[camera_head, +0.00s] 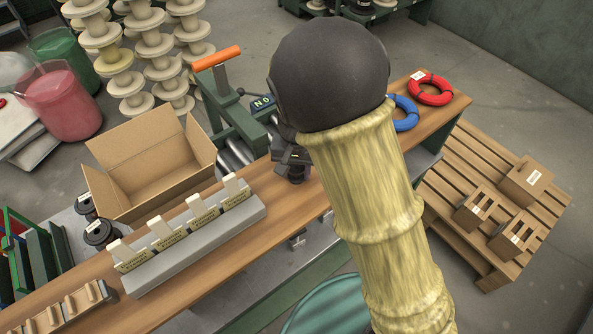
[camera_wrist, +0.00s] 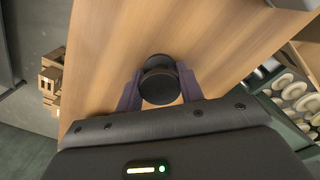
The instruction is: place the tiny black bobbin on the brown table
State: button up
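The tiny black bobbin (camera_wrist: 159,82) is in the wrist view, between the two fingers of my gripper (camera_wrist: 160,88), which appear to touch its sides. The brown table (camera_wrist: 115,35) lies beyond it; whether the bobbin touches the wood I cannot tell. In the head view my gripper (camera_head: 292,168) is low over the middle of the brown table (camera_head: 235,255), partly hidden by my arm. The bobbin cannot be made out clearly there.
A grey rack with labelled cards (camera_head: 195,240) stands left of my gripper, with an open cardboard box (camera_head: 150,170) behind it. Blue (camera_head: 405,113) and red (camera_head: 430,88) rings lie at the right end. Two black spools (camera_head: 100,234) sit left of the box.

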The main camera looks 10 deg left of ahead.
aim_at(297, 167)
jog(key=c, duration=0.5)
jog(key=shift+o, duration=0.2)
jog(key=shift+r, duration=0.15)
notch_tip(297, 167, up, 10)
jog(key=shift+f+b, duration=0.1)
jog(key=shift+b, duration=0.95)
